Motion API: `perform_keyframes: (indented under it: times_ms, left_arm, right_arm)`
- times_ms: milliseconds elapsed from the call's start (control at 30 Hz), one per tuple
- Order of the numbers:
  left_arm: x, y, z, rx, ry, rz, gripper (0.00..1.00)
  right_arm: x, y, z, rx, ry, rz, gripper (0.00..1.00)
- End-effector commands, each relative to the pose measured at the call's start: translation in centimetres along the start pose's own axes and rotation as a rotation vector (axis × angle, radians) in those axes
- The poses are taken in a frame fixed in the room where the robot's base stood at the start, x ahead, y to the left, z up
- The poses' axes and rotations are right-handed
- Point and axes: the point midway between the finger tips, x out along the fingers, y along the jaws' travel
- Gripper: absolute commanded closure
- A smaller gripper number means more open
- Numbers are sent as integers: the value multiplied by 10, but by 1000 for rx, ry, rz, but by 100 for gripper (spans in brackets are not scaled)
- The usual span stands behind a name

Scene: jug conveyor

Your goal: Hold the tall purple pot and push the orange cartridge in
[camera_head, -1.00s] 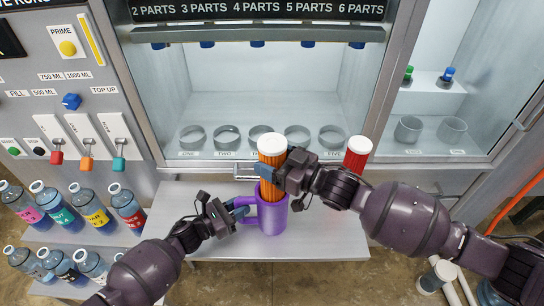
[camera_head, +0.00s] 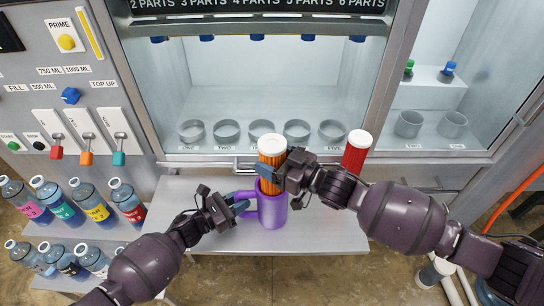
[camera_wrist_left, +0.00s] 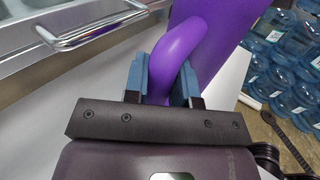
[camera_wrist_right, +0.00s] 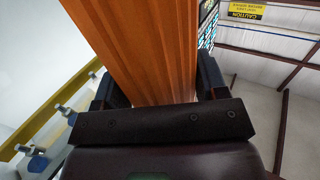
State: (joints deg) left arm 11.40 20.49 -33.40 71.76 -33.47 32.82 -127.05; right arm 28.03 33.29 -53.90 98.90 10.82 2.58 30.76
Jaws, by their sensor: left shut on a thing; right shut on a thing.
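The tall purple pot (camera_head: 272,212) stands on the pale shelf in the head view, with its handle toward the left. My left gripper (camera_head: 238,200) is shut on the pot's handle; the left wrist view shows the purple handle (camera_wrist_left: 176,55) between the blue fingers. The orange cartridge (camera_head: 272,160), with a white cap, stands upright with its lower end inside the pot's mouth. My right gripper (camera_head: 272,178) is shut on the cartridge just above the rim; the right wrist view shows the orange ribbed body (camera_wrist_right: 150,50) between the fingers. The cartridge's bottom is hidden in the pot.
A red cartridge (camera_head: 357,152) stands at the right behind my right arm. A metal drawer handle (camera_head: 240,166) is behind the pot. Labelled bottles (camera_head: 95,207) stand at the left. Ring holders (camera_head: 227,131) line the cabinet. The shelf (camera_head: 325,235) is clear right of the pot.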

Motion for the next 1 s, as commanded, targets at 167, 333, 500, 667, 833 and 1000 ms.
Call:
perform_keyframes:
  times_ms: [167, 333, 500, 667, 833, 1000]
  left_arm:
    - [0, -2, -2, 0, 4, -3, 100]
    - [0, -2, -2, 0, 4, -3, 100]
    - [0, -2, -2, 0, 3, -2, 100]
    - [0, -2, -2, 0, 3, -2, 100]
    - [0, -2, -2, 0, 3, -2, 100]
    - [0, -2, -2, 0, 3, -2, 100]
  right_arm:
    - [1, -2, 3, 3, 2, -3, 75]
    - [1, -2, 7, 3, 2, -2, 75]
    - [1, -1, 10, 2, 2, -2, 75]
    - [0, -2, 13, 2, 2, -3, 75]
    - [0, -2, 17, 2, 2, -3, 75]
    - [1, -1, 20, 3, 1, -2, 75]
